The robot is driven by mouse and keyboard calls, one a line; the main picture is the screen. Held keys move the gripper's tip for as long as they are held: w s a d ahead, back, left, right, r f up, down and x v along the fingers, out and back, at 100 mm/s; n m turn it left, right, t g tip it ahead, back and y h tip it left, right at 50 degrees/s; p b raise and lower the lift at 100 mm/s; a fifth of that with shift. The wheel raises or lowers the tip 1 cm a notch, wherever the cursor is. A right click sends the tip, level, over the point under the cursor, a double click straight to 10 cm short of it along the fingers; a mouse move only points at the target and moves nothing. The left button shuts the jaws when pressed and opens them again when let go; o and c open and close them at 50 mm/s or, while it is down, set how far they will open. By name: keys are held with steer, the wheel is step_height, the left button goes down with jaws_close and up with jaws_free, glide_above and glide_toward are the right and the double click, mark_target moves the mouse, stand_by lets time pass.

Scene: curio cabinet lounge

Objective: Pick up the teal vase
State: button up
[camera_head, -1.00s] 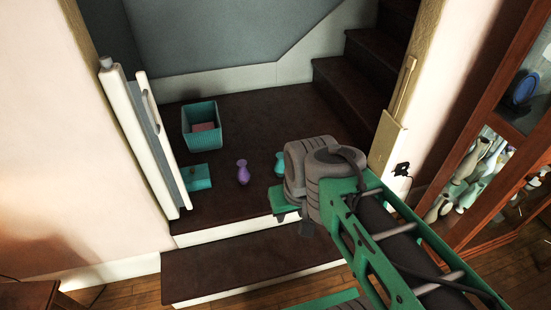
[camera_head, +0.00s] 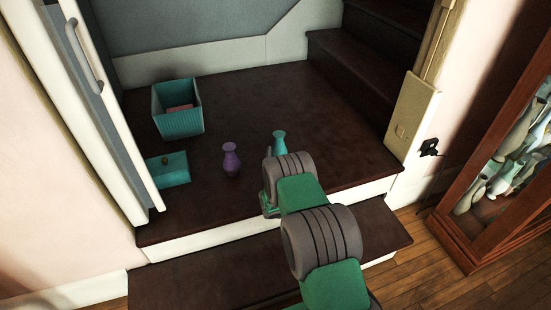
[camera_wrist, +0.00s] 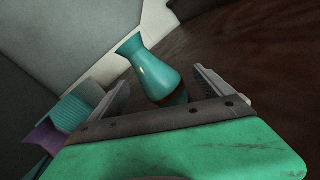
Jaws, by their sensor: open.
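The teal vase (camera_head: 279,141) stands on the dark landing in the head view, with its lower part hidden by my arm. In the wrist view the teal vase (camera_wrist: 152,72) looks tilted in the slanted picture. It shows between the two fingers of my gripper (camera_wrist: 162,78), which is open. The bottom of the vase is partly hidden behind the gripper's front edge. In the head view the fingers are hidden behind my arm.
A purple vase (camera_head: 231,159) stands just left of the teal one. Farther left are a teal box with a lid (camera_head: 167,169) and an open teal bin (camera_head: 178,110). Stairs (camera_head: 372,75) rise at the right. A step edge (camera_head: 215,233) lies in front.

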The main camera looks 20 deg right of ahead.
mark_target(279, 147)
steer(key=shift+a+f+n+y, duration=0.15)
steer(key=shift+f+n, duration=0.2)
steer(key=shift+f, duration=0.2)
steer(key=shift+a+f+n+y, duration=0.15)
steer(key=shift+f+n, duration=0.2)
steer(key=shift+f, duration=0.2)
steer(key=shift+w+d+t, duration=0.1)
steer(key=shift+w+t, duration=0.2)
steer(key=shift+w, duration=0.15)
steer(key=b+x, duration=0.2)
steer(key=x, duration=0.4)
steer(key=shift+w+d+b, duration=0.1)
steer(key=shift+d+b, duration=0.1)
steer(key=shift+b, duration=0.1)
steer(key=shift+w+r, duration=0.15)
steer(key=shift+w, duration=0.2)
steer(key=shift+c, duration=0.5)
steer(key=shift+r, duration=0.1)
steer(key=c, duration=1.6)
